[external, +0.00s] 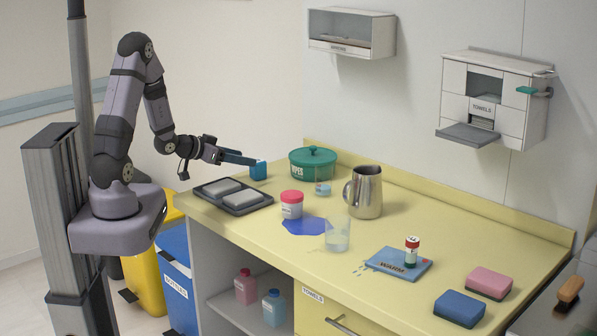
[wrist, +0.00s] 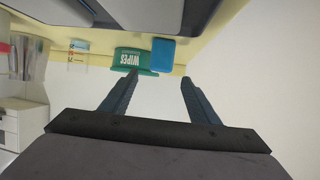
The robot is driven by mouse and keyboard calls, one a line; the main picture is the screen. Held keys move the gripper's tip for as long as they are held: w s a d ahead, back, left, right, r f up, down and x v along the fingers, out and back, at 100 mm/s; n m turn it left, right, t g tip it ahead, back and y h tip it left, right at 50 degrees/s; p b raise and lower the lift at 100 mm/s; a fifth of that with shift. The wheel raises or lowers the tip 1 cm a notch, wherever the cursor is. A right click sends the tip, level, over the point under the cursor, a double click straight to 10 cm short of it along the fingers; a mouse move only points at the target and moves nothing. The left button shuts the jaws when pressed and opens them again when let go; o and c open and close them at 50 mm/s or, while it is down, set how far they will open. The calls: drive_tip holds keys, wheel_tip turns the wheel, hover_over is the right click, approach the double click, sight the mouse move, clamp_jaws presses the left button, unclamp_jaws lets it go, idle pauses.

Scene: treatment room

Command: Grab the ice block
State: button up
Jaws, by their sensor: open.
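A small upright blue block (external: 258,170), which looks like the ice block, stands at the far left corner of the yellow counter, behind the dark tray. In the wrist view the blue block (wrist: 163,55) is at upper centre, beyond the fingertips and roughly between them. My gripper (external: 250,160) is open and empty, its fingers pointing right at about the height of the block's top. In the wrist view my gripper (wrist: 160,78) shows both fingers spread apart with nothing between them. In the external view the fingertips overlap the block's outline, so the exact gap cannot be told.
A dark tray (external: 228,207) with two grey pads lies in front of the block.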

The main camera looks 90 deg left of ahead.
sight(258, 162)
drive_tip(key=shift+p+x, duration=0.95)
drive_tip(key=shift+x, duration=2.7)
drive_tip(key=shift+s+f, duration=0.1)
drive_tip(key=shift+f, duration=0.05)
drive_tip(key=c, duration=1.1)
